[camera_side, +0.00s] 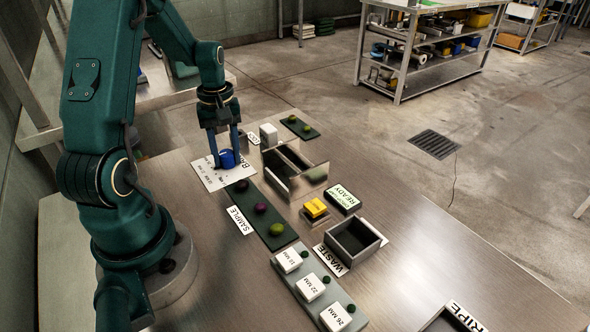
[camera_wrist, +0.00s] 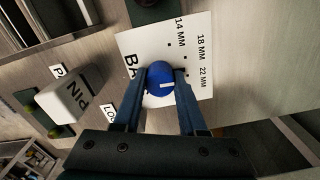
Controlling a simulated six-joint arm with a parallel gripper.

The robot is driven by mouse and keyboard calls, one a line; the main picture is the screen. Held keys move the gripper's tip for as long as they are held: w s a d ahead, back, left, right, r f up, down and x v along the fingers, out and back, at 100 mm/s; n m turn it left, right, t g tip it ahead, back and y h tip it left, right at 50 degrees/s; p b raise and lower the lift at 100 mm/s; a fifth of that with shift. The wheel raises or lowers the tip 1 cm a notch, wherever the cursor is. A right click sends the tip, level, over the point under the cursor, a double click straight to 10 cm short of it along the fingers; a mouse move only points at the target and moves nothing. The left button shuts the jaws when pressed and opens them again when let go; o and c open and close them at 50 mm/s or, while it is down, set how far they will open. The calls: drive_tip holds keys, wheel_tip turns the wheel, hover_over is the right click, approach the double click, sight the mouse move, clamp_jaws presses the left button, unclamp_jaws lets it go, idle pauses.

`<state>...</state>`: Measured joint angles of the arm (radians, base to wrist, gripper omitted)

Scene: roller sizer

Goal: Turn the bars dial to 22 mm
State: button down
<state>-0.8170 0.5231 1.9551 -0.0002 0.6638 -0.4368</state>
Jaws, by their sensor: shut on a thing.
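The bars dial is a round blue knob (camera_wrist: 157,71) with a short white mark, on a white plate (camera_wrist: 140,45) printed 14 MM, 18 MM and 22 MM. In the wrist view the mark lies roughly sideways, its right end towards the 22 MM side; I cannot tell whether it lines up exactly. My gripper (camera_wrist: 160,76) is shut on the knob, one finger on each side. In the side view the blue dial (camera_side: 227,158) sits between the fingertips of my gripper (camera_side: 225,157), which points down. The fingers partly hide the plate.
A green SAMPLE strip (camera_side: 268,227) with several round fruits lies close by. Beyond it are an open metal box (camera_side: 288,178), a yellow button (camera_side: 316,207), a READY display (camera_side: 343,198) and a WASTE bin (camera_side: 353,242). A white PIN block (camera_wrist: 68,101) stands near the dial.

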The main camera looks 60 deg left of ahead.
sight(226, 152)
drive_tip(key=shift+m, duration=1.5)
drive_tip(key=shift+c, duration=2.3)
unclamp_jaws()
drive_tip(key=shift+r, duration=0.15)
drive_tip(key=shift+r, duration=2.45)
